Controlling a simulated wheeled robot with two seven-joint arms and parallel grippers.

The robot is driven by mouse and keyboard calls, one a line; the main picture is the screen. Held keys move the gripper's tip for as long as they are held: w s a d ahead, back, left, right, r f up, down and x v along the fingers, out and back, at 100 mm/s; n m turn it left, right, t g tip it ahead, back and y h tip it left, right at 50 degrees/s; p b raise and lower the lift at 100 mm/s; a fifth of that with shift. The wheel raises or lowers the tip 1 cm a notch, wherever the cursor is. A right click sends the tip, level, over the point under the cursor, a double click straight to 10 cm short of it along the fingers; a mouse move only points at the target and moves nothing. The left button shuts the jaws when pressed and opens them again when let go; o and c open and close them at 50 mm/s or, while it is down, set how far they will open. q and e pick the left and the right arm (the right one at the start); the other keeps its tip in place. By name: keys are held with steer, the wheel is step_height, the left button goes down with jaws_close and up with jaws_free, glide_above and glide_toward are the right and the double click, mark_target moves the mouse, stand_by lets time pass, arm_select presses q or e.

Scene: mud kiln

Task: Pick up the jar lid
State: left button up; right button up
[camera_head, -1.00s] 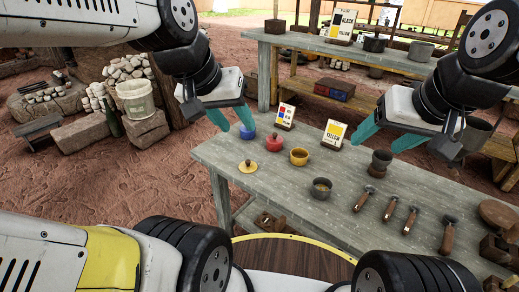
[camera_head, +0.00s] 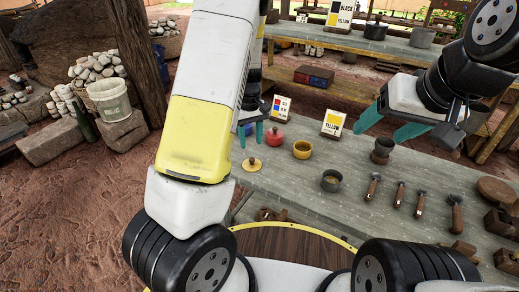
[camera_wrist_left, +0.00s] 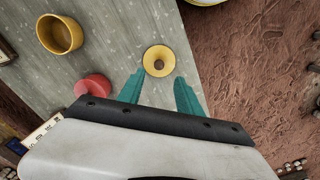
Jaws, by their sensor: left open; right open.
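The yellow jar lid (camera_head: 252,165) with a dark knob lies flat on the grey table near its left edge. It also shows in the left wrist view (camera_wrist_left: 159,60), just beyond and between my left fingertips. My left gripper (camera_head: 250,140) is open and empty, with its teal fingers apart above the table behind the lid. The left arm hides part of the gripper and the table's left edge. A yellow jar (camera_head: 302,149), open at the top, stands right of the lid. My right gripper (camera_head: 378,133) is open and empty over the table's back part.
Sign cards (camera_head: 334,123) line the back edge.

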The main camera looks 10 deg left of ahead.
mark_target(252, 158)
arm_select(q)
step_height(252, 158, down, 8)
steer(key=shift+w, duration=0.15)
jaws_close()
stand_by(0.3)
